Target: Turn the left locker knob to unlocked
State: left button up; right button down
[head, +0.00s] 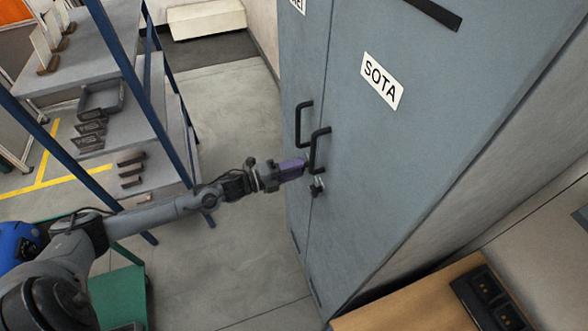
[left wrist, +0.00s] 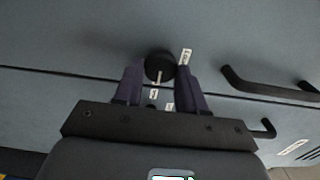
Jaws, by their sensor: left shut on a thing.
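My left gripper (head: 300,168) reaches the grey locker front below the door handles. In the left wrist view its purple fingers (left wrist: 160,83) are shut on a round black knob (left wrist: 158,66), one on each side. A pale pointer line on the knob runs down in that picture. Small white labels (left wrist: 186,57) lie around the knob; their writing is too small to read. In the head view a black knob (head: 317,188) shows just right of and below the fingertips; I cannot tell whether it is the held one. My right gripper is not in view.
Two black door handles (head: 320,150) stand out just above the gripper, near the door seam. The right door bears a SOTA sign (head: 382,80). A blue-post shelf rack (head: 118,70) stands left; a wooden bench (head: 415,305) is lower right. Floor between rack and locker is clear.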

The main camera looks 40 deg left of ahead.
pick_arm(q)
jog(key=o, duration=1)
jog(key=v, duration=1)
jog(key=shift+s+a, duration=0.15)
jog(key=shift+s, duration=0.2)
